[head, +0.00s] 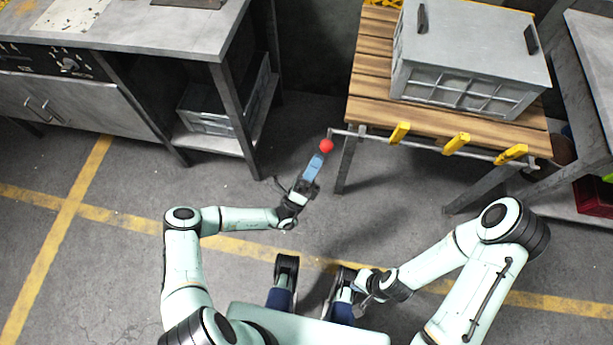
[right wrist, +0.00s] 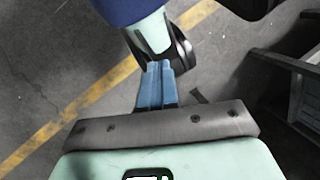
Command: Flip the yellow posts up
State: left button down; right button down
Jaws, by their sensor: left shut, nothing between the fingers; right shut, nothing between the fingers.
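Three yellow posts, the left one (head: 399,132), the middle one (head: 456,143) and the right one (head: 511,153), sit along a metal rod (head: 430,147) at the near edge of a wooden slatted table (head: 371,84). They lean over rather than stand clearly upright. A red ball (head: 326,145) is at the rod's left end. My left gripper (head: 319,158) is shut and empty, its blue fingertips just below the ball; I cannot tell whether they touch. My right gripper (head: 362,281) is low near my base; its blue fingers (right wrist: 157,85) are shut and empty in the right wrist view.
A grey lidded crate (head: 470,58) stands on the table behind the posts. A metal workbench (head: 130,28) with a lower shelf is at left. Another metal table (head: 597,50) is at right, with red and green bins below. The floor between is clear.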

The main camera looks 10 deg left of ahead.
pick_arm(q)
jog(key=shift+x, duration=0.8)
pick_arm(e)
jog(key=shift+s, duration=0.1)
jog(key=shift+r, duration=0.1)
